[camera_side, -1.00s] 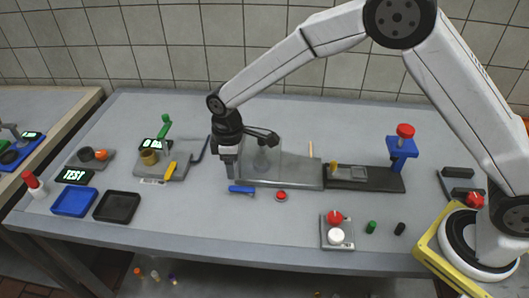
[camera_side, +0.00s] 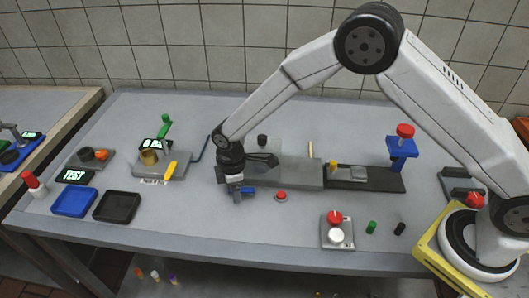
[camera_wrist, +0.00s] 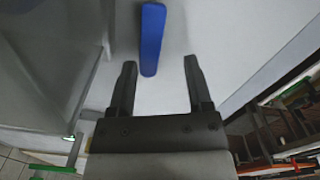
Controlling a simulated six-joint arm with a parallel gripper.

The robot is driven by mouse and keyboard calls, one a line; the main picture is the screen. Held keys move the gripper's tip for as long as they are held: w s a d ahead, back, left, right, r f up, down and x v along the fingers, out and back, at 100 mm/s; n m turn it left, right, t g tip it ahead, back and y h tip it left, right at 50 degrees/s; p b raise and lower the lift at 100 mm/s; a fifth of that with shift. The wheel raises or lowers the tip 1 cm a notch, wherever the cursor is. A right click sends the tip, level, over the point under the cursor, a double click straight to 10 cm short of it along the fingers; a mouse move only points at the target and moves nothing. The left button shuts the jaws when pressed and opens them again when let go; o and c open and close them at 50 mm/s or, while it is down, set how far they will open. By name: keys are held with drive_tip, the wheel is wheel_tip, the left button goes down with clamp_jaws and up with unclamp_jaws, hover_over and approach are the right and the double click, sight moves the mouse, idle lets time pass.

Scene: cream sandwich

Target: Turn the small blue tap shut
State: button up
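The small blue tap shows as a blue bar handle (camera_side: 248,191) low at the front edge of the grey fixture in the side view, partly hidden by my gripper. In the wrist view the blue handle (camera_wrist: 152,38) points lengthwise toward me, with its near end between my fingertips' lines. My gripper (camera_wrist: 160,66) is open, with one finger on each side and clear gaps to the handle. In the side view my gripper (camera_side: 236,194) is low at the handle's left end. I cannot tell whether it touches the handle.
A red button (camera_side: 281,196) sits just right of the tap. The grey fixture (camera_side: 300,172) lies behind it, with a dark cylinder (camera_side: 262,140) farther back. A black tray (camera_side: 117,207) and a blue tray (camera_side: 75,202) lie at left. The table front between them is clear.

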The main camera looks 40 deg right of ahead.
drive_tip(key=shift+s+a+n, duration=0.15)
drive_tip(key=shift+s+n, duration=0.3)
drive_tip(key=shift+n, duration=0.65)
drive_tip(key=shift+r+n, duration=0.15)
drive_tip(key=shift+n, duration=0.15)
wheel_tip(320, 180, up, 8)
drive_tip(key=s+d+r+m+t, duration=0.1)
drive_tip(key=s+d+r+m, duration=0.1)
drive_tip(key=s+d+m, duration=0.6)
drive_tip(key=s+d+r+m+t, duration=0.1)
drive_tip(key=s+d+r+m, duration=0.2)
drive_tip(key=s+d+m, duration=0.4)
drive_tip(key=shift+s+d+m+t, duration=0.35)
drive_tip(key=shift+s+d, duration=0.85)
drive_tip(key=shift+d, duration=1.2)
